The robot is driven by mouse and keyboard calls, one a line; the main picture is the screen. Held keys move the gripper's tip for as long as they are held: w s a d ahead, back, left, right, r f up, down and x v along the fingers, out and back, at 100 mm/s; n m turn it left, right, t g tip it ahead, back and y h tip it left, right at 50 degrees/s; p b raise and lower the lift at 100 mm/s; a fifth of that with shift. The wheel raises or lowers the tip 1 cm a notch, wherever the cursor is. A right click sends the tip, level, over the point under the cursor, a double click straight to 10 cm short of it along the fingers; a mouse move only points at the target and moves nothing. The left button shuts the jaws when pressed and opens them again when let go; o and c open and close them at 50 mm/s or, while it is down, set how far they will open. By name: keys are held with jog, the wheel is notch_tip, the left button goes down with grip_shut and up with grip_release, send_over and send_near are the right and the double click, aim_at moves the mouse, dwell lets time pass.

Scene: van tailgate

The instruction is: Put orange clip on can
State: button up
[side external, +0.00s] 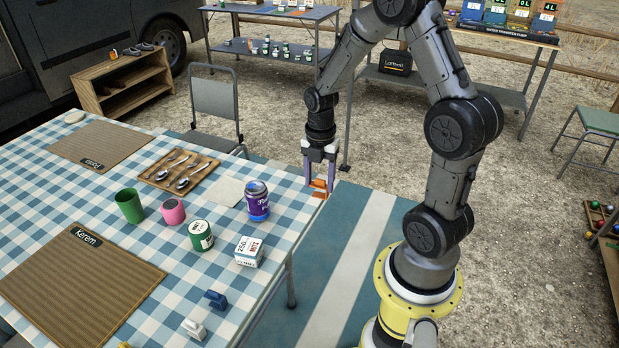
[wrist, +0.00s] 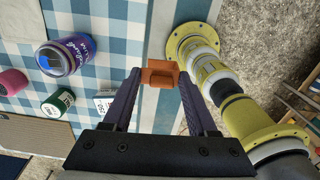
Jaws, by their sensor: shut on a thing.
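My gripper (side external: 319,180) is shut on the orange clip (wrist: 160,73), which is held between the fingertips at the table's right edge; it also shows in the side view (side external: 320,187). In the wrist view the clip appears just past the tablecloth edge. A blue and purple can-like container (side external: 257,203) stands upright on the table, left of and nearer than the gripper; it also shows in the wrist view (wrist: 70,55). A green can with a white label (side external: 201,238) stands farther left and nearer. Both are apart from the clip.
A white box (side external: 249,252), pink cup (side external: 173,212) and green cup (side external: 130,206) stand near the cans. Spoons lie on a wooden board (side external: 160,180). A blue clip (side external: 215,298) and a white clip (side external: 194,329) are at the front. A chair (side external: 216,106) stands behind the table.

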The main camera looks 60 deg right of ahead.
jog(key=shift+s+a+r, duration=0.15)
jog(key=shift+s, duration=0.25)
jog(key=w+a+r+m, duration=0.1)
jog(key=w+a+r, duration=0.15)
jog(key=r, duration=0.35)
jog(key=w+a+r, duration=0.2)
jog(key=a+r, duration=0.1)
jog(key=r, duration=0.3)
send_near(255, 186)
jog(key=shift+s+a+f, duration=0.1)
jog(key=shift+s+f, duration=0.05)
jog(key=shift+s, duration=0.35)
jog(key=shift+w+f, duration=0.45)
jog(key=shift+f, duration=1.6)
jog(key=shift+f, duration=0.15)
